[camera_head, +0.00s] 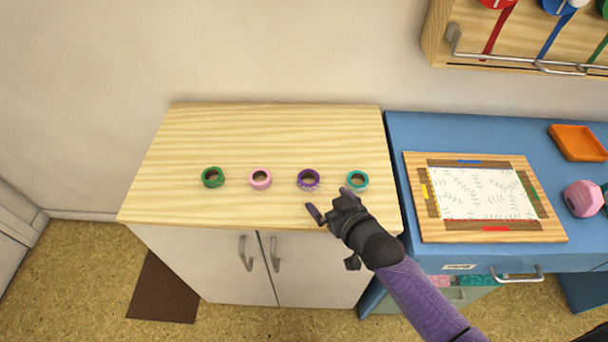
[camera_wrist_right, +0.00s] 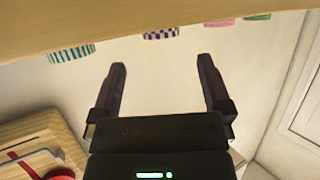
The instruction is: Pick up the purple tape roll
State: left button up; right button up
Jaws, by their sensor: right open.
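The purple tape roll (camera_head: 308,180) lies flat on the wooden cabinet top, third from the left in a row of rolls. In the right wrist view the purple patterned roll (camera_wrist_right: 161,33) shows beyond the fingertips, roughly centred between the fingers. My right gripper (camera_head: 328,203) is near the front edge of the top, just in front of and slightly right of the purple roll. It is open and empty, and the fingers (camera_wrist_right: 162,66) are spread apart. My left gripper is not in view.
A teal roll (camera_head: 357,180) lies right of the purple one, close to my right gripper. A pink roll (camera_head: 260,179) and a green roll (camera_head: 213,177) lie to the left. The wooden top (camera_head: 270,130) is clear behind the row. A blue desk with a framed board (camera_head: 450,230) stands right.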

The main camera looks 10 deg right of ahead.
aim_at(315, 187)
jog(key=b+x, duration=0.3)
jog(key=x, duration=0.3)
jog(key=shift+f, duration=0.1)
jog(key=c, duration=1)
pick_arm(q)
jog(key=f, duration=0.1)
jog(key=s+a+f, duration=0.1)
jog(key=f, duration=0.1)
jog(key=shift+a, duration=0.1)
pick_arm(e)
jog(key=shift+c, duration=0.6)
